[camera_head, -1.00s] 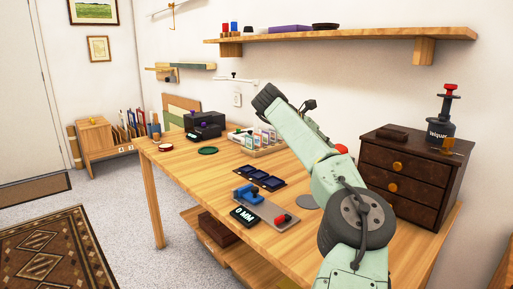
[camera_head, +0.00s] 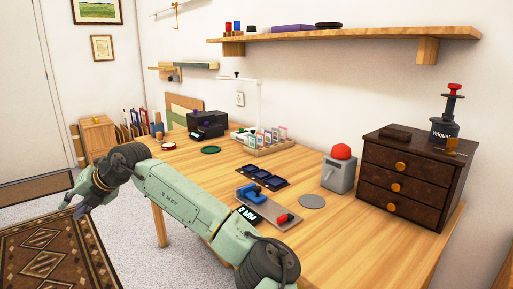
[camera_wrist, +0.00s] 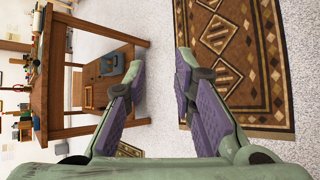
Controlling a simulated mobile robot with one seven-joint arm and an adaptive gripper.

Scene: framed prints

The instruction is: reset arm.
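My gripper (camera_head: 70,208) is at the left of the head view, off the table's left end and above the patterned rug. My pale green arm stretches across the front of the table to reach there. In the wrist view the two fingers of my gripper (camera_wrist: 160,62) stand apart with purple pads facing each other. Only floor shows between them, so it is open and empty.
The wooden table (camera_head: 350,255) holds a grey box with a red dome (camera_head: 341,165), a dark drawer chest (camera_head: 415,175), a black printer-like box (camera_head: 207,124) and small trays. A shelf (camera_head: 350,38) hangs above. The rug (camera_wrist: 225,60) lies below my gripper.

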